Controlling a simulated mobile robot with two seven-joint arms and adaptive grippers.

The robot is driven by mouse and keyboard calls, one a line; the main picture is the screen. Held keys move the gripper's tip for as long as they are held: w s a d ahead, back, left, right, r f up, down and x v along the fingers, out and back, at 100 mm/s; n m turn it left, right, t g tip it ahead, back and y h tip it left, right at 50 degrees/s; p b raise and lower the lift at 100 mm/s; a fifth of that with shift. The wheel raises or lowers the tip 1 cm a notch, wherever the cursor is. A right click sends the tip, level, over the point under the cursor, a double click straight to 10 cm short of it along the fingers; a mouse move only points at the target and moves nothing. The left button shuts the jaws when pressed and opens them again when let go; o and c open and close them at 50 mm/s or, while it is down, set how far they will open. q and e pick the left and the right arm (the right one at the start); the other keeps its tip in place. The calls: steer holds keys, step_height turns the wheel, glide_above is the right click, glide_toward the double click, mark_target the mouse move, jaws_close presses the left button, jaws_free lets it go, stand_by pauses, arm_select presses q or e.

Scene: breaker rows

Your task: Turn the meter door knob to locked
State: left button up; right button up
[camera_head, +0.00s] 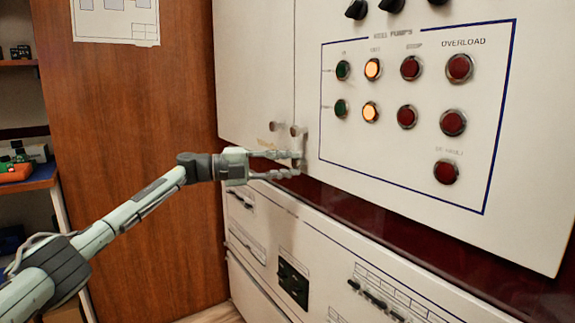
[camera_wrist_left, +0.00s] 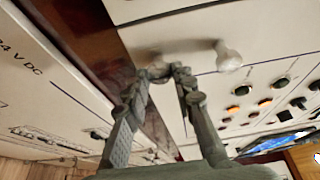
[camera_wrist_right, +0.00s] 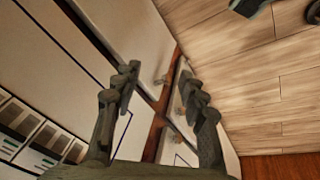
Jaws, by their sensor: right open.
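My left gripper (camera_head: 297,163) is at the lower edge of the white cabinet door (camera_head: 252,70) in the head view. Its two fingers lie on either side of a small pale knob (camera_wrist_left: 159,69), which sits between the fingertips in the left wrist view. The fingers look closed in on this knob and partly hide it, so its turn angle and any mark cannot be read. A second pale knob (camera_wrist_left: 229,56) stands clear to the right there. Two small knobs (camera_head: 273,126) (camera_head: 298,130) show above the gripper in the head view. My right gripper (camera_wrist_right: 160,74) is open and empty.
The pump panel (camera_head: 400,110) with lamps and red buttons is just right of the left gripper. A lower panel (camera_head: 330,265) with switches stands below. A wooden wall (camera_head: 125,110) and shelves are at left. Wood floor (camera_wrist_right: 260,60) shows in the right wrist view.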

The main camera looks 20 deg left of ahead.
arm_select(q)
steer(key=o, duration=0.5)
steer(key=shift+c, duration=0.2)
steer(key=v, duration=1.2)
